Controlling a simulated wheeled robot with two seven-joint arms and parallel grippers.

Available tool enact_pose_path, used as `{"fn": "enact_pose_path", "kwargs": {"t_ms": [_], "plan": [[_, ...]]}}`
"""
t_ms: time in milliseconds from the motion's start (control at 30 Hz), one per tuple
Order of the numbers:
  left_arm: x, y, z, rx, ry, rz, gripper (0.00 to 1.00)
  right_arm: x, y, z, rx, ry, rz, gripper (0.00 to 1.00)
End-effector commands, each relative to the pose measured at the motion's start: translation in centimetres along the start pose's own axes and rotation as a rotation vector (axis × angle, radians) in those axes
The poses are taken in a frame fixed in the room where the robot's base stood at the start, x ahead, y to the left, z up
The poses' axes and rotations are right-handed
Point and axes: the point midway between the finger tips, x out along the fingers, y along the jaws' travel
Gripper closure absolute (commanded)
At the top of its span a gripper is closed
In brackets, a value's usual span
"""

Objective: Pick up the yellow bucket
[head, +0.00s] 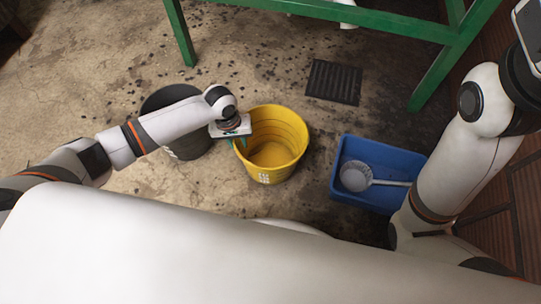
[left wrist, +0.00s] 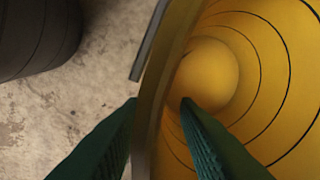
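The yellow bucket (head: 291,125) stands upright on the floor near the middle of the head view, open at the top and seemingly empty. My left gripper (head: 240,138) is at its left rim. In the left wrist view, the green fingers of the left gripper (left wrist: 160,100) straddle the bucket wall, one outside and one inside the yellow bucket (left wrist: 275,60). They are apart, with a gap visible beside the wall on the inner side. A grey strip, perhaps the handle, runs along the rim. My right arm shows at the right, but its gripper is out of view.
A dark bucket (head: 187,146) stands just left of the yellow one, partly behind my left arm. A blue crate (head: 345,188) holding a strainer (head: 355,177) is at the right. A black floor grate (head: 334,82) and green metal frame (head: 340,12) lie beyond.

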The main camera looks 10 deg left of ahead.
Motion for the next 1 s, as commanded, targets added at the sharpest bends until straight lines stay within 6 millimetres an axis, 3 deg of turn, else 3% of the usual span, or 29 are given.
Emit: {"fn": "enact_pose_path", "kwargs": {"t_ms": [300,500,1000], "plan": [[0.32,-0.03,0.01,0.0,0.0,0.0,0.72,0.25,0.07,0.21,-0.001,-0.009,0.004,0.64],[0.32,-0.03,0.0,0.0,0.0,0.0,1.0,-0.25,-0.1,-0.65,0.0,0.003,0.0,0.64],[0.33,-0.02,-0.01,0.0,0.0,0.0,1.0,-0.2,-0.09,-0.51,0.0,0.001,0.0,0.64]]}}
